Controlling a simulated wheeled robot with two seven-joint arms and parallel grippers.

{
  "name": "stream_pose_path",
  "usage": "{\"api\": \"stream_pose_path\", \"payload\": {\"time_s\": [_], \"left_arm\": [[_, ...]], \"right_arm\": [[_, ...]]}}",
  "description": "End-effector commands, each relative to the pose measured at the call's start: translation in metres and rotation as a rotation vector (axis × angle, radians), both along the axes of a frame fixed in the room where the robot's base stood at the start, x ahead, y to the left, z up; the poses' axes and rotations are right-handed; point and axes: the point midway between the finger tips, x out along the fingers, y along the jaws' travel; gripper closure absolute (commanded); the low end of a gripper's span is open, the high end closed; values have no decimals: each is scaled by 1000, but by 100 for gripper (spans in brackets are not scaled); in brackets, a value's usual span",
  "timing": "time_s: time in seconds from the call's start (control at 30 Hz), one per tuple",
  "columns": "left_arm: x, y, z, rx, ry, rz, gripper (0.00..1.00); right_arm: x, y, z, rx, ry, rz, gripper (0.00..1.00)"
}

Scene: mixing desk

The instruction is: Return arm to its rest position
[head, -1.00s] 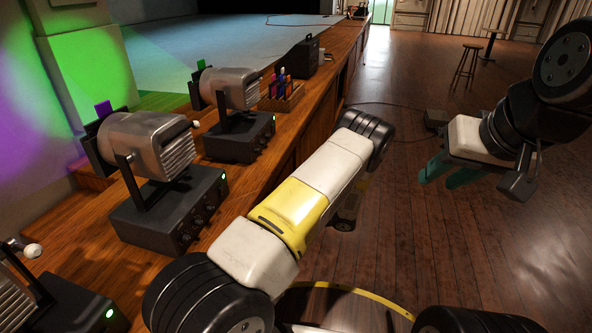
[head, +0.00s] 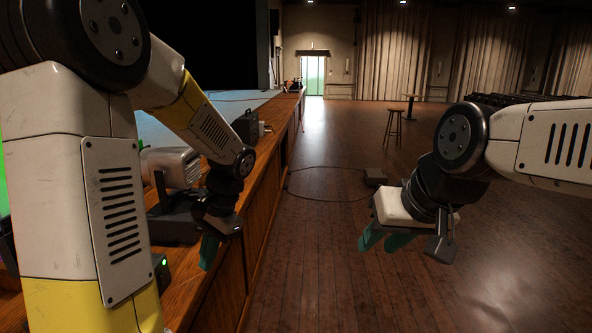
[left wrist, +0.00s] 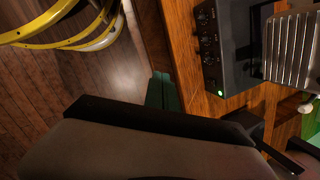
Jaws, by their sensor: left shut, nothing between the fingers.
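My left arm (head: 65,190) rises close in front of the head camera and bends over the wooden ledge. My left gripper (head: 208,250) points down by the ledge's edge, its teal fingers shut and empty. In the left wrist view its fingers (left wrist: 163,92) are together, with wood and dark floor around them. My right gripper (head: 384,241) hangs over the open floor on the right, its two teal fingers apart with nothing visible between them.
A silver stage lamp (head: 168,166) stands on the wooden ledge (head: 222,296), partly behind my left arm. The left wrist view shows a dark control box (left wrist: 222,45) near the gripper. A stool (head: 393,127) stands far off. The floor ahead is mostly clear.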

Motion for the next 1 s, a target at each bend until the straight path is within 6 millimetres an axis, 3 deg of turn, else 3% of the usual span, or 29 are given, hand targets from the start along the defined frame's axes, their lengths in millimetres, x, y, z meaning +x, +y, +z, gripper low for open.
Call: {"api": "stream_pose_path", "payload": {"time_s": [0.03, 0.2, 0.5, 0.7, 1.0], "left_arm": [[-10, -4, 17, -57, -60, 41, 100], [-43, -21, 58, -235, -235, 169, 100], [-97, -48, 114, -504, -528, 355, 100], [-115, -58, 129, -592, -627, 412, 100], [-118, -59, 130, -604, -640, 421, 100]], "right_arm": [[0, 0, 0, 0, 0, 0, 66], [0, 0, 0, 0, 0, 0, 66], [0, 0, 0, 0, 0, 0, 66], [0, 0, 0, 0, 0, 0, 66], [0, 0, 0, 0, 0, 0, 66]]}}
